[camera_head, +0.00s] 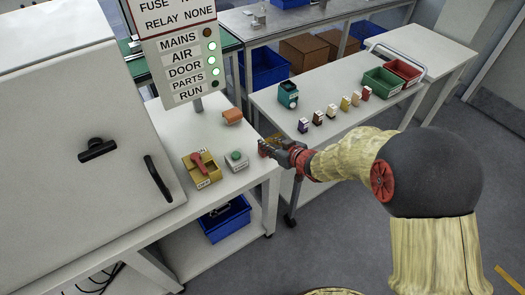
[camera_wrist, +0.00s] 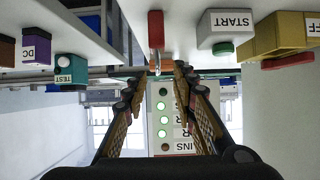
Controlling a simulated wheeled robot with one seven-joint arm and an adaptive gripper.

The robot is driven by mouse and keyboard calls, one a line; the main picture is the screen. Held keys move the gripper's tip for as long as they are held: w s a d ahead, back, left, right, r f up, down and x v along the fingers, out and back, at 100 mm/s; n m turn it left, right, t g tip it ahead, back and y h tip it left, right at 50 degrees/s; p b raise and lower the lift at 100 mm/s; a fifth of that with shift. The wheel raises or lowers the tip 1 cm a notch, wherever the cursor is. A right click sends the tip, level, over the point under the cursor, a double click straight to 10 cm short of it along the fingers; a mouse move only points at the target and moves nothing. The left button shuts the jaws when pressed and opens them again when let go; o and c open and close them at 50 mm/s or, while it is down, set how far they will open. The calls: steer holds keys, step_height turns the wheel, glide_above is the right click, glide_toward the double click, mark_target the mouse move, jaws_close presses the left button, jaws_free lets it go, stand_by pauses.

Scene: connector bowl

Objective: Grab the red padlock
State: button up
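The red padlock (camera_wrist: 155,28) shows at the top middle of the wrist view. Its body is red and its metal shackle points down in that picture. My gripper (camera_wrist: 159,76) is open, with one finger on each side of the shackle end and no visible contact. In the head view my gripper (camera_head: 270,149) is at the right edge of the near table, by a small red patch that looks like the padlock (camera_head: 262,147); the fingers partly hide it.
The sign panel (camera_head: 185,50) stands behind. Another table (camera_head: 335,135) holds small coloured blocks and bins.

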mark_target(264, 140)
steer(key=b+x, duration=0.2)
steer(key=x, duration=0.3)
steer(key=shift+w+r, duration=0.1)
steer(key=shift+w, duration=0.25)
steer(key=c, duration=0.3)
steer(key=c, duration=0.4)
jaws_close()
